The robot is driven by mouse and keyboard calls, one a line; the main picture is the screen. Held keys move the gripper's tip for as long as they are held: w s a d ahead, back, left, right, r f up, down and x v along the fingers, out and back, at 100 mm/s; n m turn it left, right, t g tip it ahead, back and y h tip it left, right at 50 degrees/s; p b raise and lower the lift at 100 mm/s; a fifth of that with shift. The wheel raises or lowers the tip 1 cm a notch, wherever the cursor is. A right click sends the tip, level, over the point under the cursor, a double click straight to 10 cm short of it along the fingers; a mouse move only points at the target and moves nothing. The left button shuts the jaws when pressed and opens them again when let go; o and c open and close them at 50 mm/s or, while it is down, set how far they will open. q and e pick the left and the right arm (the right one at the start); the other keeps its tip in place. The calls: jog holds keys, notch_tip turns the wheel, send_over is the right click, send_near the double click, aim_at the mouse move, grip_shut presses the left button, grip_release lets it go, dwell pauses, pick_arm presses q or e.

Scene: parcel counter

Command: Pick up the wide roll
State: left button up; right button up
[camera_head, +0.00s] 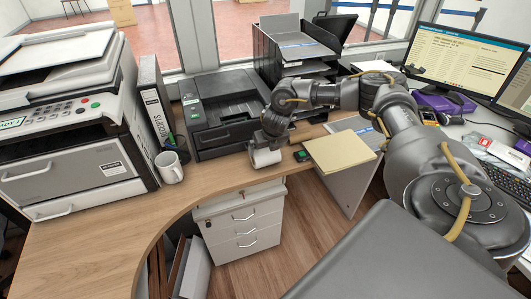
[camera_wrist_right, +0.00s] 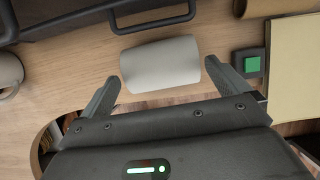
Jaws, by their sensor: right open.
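The wide roll (camera_head: 265,157) is white and lies on the wooden counter near its front edge, in front of the black printer. It also shows in the right wrist view (camera_wrist_right: 160,65), lying on its side. My right gripper (camera_head: 268,146) is over the roll in the head view and hides part of it. In the right wrist view my right gripper (camera_wrist_right: 161,82) is open, with one finger near each end of the roll. The roll lies a little beyond the fingertips, and I cannot tell whether they touch it. My left gripper is not in view.
A small green-topped box (camera_head: 302,155) and a tan folder (camera_head: 340,151) lie right of the roll. The black printer (camera_head: 222,112) stands behind. A white mug (camera_head: 169,167) stands to the left. The wooden counter (camera_head: 215,173) is clear between mug and roll.

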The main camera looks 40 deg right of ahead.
aim_at(265, 150)
jog(key=x, duration=0.3)
jog(key=shift+w+f, duration=0.1)
jog(key=shift+w, duration=0.1)
jog(key=c, duration=0.9)
jog(key=shift+o, duration=0.2)
